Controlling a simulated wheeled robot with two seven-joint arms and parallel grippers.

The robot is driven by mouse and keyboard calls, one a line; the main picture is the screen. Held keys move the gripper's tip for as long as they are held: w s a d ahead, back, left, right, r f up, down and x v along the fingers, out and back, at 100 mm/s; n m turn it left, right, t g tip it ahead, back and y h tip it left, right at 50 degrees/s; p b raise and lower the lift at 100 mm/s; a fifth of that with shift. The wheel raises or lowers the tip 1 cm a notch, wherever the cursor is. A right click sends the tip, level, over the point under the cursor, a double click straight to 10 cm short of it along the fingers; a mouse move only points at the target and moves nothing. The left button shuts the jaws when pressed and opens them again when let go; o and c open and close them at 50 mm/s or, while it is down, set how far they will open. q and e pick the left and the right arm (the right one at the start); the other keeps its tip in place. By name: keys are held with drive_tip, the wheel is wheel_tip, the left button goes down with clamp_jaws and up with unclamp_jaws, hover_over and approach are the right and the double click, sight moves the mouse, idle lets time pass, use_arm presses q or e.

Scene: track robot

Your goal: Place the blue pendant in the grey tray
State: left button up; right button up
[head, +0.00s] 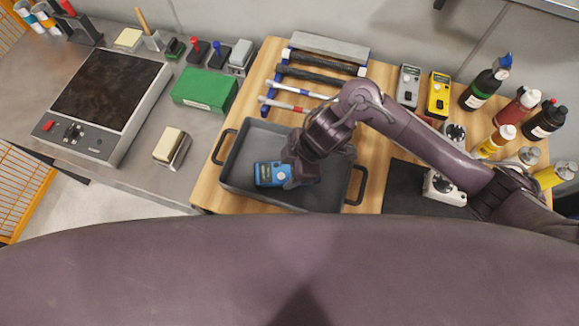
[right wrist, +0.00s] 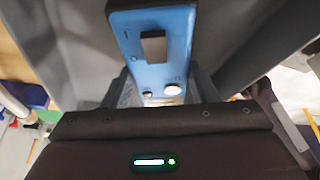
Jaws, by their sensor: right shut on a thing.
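I cannot tell whether the pendant touches the tray floor. The tray is a rectangular pan with dark handles on both sides. My right gripper is shut on the pendant; its fingertips are largely hidden. My left gripper is not in view.
Several hammers (head: 305,76) lie behind the tray. A yellow pendant (head: 438,95) and a grey pendant (head: 408,86) stand behind my right arm. Bottles (head: 483,88) crowd the right side. A green box (head: 204,90) and a hotplate (head: 105,98) are at left.

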drive_tip(key=o, duration=1.1)
drive_tip(key=shift+f, duration=0.1)
drive_tip(key=shift+o, duration=0.2)
drive_tip(key=shift+r, duration=0.25)
drive_tip(key=p+v, duration=0.2)
drive_tip(key=v, duration=0.9)
drive_tip(key=shift+d+r, duration=0.25)
drive_tip(key=shift+r, duration=0.1)
drive_tip(key=shift+s, duration=0.1)
